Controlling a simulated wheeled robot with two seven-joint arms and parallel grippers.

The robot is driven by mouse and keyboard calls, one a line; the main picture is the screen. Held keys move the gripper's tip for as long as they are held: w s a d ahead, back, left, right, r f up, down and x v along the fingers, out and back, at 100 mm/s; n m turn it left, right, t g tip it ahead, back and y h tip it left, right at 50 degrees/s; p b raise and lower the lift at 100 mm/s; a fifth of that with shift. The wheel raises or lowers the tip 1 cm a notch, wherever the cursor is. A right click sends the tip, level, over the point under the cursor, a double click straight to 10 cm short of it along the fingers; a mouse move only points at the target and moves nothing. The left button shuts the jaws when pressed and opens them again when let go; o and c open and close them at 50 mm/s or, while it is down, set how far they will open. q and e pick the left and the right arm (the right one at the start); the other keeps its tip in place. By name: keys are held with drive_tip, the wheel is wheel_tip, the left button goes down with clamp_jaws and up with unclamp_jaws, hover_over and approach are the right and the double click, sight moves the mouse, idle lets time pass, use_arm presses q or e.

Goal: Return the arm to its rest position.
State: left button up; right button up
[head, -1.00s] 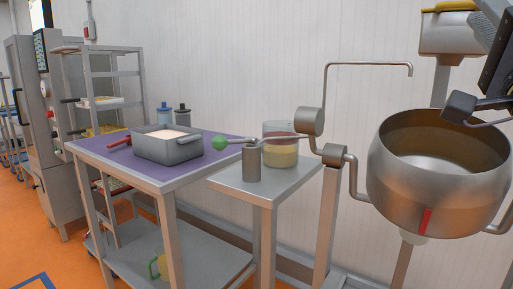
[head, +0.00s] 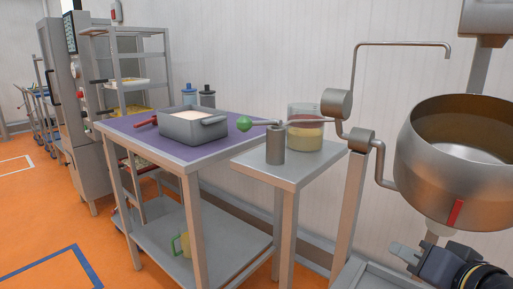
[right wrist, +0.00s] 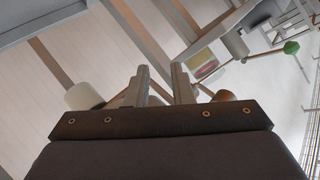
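My right gripper (head: 403,254) is at the bottom right of the head view, low beside the large steel mixing bowl (head: 418,166) and below its rim. In the right wrist view its two fingers (right wrist: 160,84) stand apart with nothing between them, so it is open and empty. My left gripper is in neither view.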

drive_tip(key=s+a+f+n+g+y, duration=0.15)
drive_tip(key=s+f+g, duration=0.35)
drive_tip(key=f, duration=0.5)
drive_tip(key=s+a+f+n+g, duration=0.2)
drive_tip(key=s+a+f+g, duration=0.1)
drive_tip(key=s+f, duration=0.6)
wheel_tip(320, 180, up, 30)
drive_tip(key=w+p, duration=0.1)
drive_tip(key=p, duration=2.9)
drive_tip(key=shift+w, duration=0.3)
